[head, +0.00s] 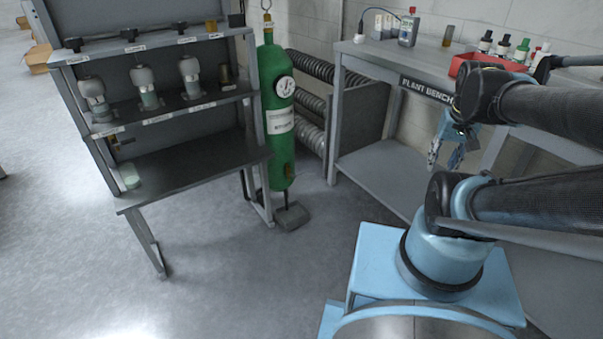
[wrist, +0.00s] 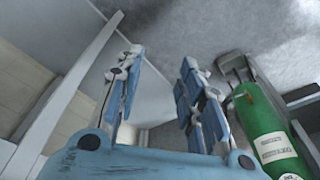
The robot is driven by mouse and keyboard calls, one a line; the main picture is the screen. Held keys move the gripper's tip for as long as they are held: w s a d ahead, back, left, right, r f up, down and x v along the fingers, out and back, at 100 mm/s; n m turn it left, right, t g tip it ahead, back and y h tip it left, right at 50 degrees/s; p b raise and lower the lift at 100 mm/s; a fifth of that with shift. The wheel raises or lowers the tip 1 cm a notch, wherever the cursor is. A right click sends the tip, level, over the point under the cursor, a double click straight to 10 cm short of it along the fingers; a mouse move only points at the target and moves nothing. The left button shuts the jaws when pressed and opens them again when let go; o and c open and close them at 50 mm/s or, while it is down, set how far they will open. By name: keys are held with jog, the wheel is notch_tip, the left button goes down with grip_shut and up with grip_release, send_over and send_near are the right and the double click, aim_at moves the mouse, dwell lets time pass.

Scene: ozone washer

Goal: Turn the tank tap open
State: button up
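The green tank (head: 279,120) stands upright beside the left rack, with a round white gauge (head: 285,87) and a white label on its front. Its tap (head: 267,22) is a small brass-coloured fitting at the top, near the upper edge of the head view; its exact setting cannot be told. My gripper (head: 445,160) is well to the right of the tank, below the bench top, and touches neither tank nor tap. In the wrist view my gripper (wrist: 160,62) has its fingers spread with nothing between them. Part of the tank (wrist: 262,125) shows at right there; the tap does not show.
A grey rack (head: 195,160) with several capped flasks stands left of the tank. The plant bench (head: 372,60) stands right, carrying bottles and a red tray (head: 470,62). Corrugated hoses (head: 310,68) lie behind the tank.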

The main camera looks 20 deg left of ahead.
jog(key=w+a+r+m, duration=0.15)
jog(key=w+a, duration=0.25)
jog(key=w, duration=0.4)
jog(key=w+a+r+m, duration=0.1)
jog(key=w+a+r, duration=0.2)
jog(key=w+a, duration=0.35)
jog(key=m+y, duration=0.1)
jog(key=m, duration=0.4)
send_over(301, 173)
jog(key=s+d, duration=0.2)
jog(key=s+d+f+x, duration=0.1)
jog(key=s+d+x, duration=0.15)
jog(key=x, duration=1.25)
jog(key=s+d+x, duration=0.1)
jog(key=s+x, duration=0.2)
jog(key=x, duration=1.1)
jog(key=shift+g, duration=0.4)
jog(key=a+f, duration=0.1)
jog(key=f, duration=0.5)
jog(key=w+f, duration=0.1)
jog(key=f, duration=0.4)
jog(key=w+a+f, duration=0.1)
jog(key=f, duration=0.5)
jog(key=shift+a+f, duration=0.3)
jog(key=shift+c, duration=0.5)
jog(key=shift+s, duration=0.1)
grip_shut()
